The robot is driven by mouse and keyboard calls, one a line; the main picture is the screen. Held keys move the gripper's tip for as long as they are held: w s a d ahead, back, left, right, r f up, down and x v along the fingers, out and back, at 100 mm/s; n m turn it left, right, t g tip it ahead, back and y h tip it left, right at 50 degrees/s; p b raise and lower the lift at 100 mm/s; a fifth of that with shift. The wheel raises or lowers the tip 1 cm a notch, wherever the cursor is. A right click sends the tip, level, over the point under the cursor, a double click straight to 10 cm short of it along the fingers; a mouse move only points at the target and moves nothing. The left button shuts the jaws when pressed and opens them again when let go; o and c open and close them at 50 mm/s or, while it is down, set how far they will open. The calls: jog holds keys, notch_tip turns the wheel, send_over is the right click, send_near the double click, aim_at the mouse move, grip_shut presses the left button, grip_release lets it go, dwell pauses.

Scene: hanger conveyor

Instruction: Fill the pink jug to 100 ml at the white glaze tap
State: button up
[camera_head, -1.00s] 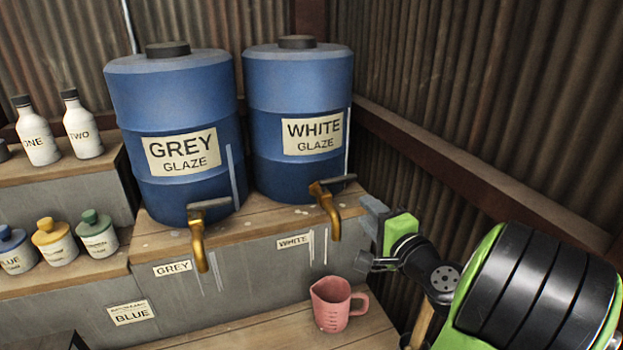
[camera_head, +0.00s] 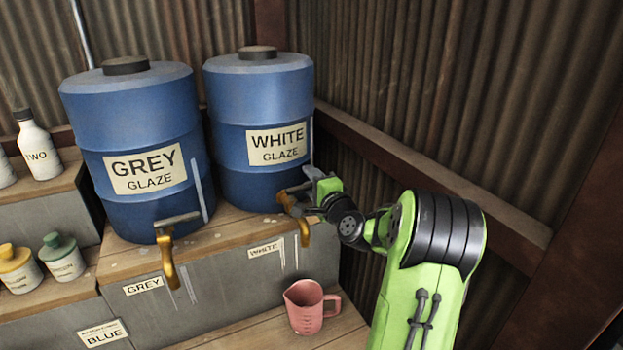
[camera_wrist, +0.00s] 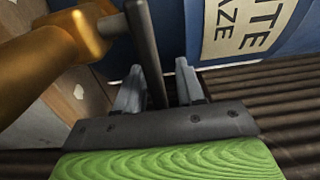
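The pink jug (camera_head: 307,306) stands upright on the low wooden shelf, below and slightly right of the white glaze tap's spout. The white glaze tap (camera_head: 303,231) is brass with a dark bar handle and sticks out from the blue drum (camera_head: 262,105) labelled WHITE GLAZE. My gripper (camera_wrist: 160,82) is at this tap, with the dark handle bar (camera_wrist: 145,50) running between its two fingers. The fingers are apart, with visible gaps beside the bar. No stream shows below the spout. The jug's contents cannot be made out.
The grey glaze drum (camera_head: 137,150) and its brass tap (camera_head: 168,262) are to the left. Bottles and small jars stand on shelves at far left. A corrugated wall with a wooden rail (camera_head: 430,172) lies close on the right.

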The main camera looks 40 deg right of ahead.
grip_shut()
dwell(0.3)
jog(key=m+h+p, duration=0.1)
jog(key=s+g+h+p, duration=0.1)
jog(key=shift+a+r+m+h+p, duration=0.2)
jog(key=shift+m+h+p, duration=0.1)
jog(key=shift+m+p, duration=0.1)
jog(key=shift+s+d+f+m+g+h+p, duration=0.1)
jog(key=shift+s+f+m+g+h+p, duration=0.25)
jog(key=shift+h, duration=0.25)
jog(key=shift+w+r, duration=0.1)
grip_release()
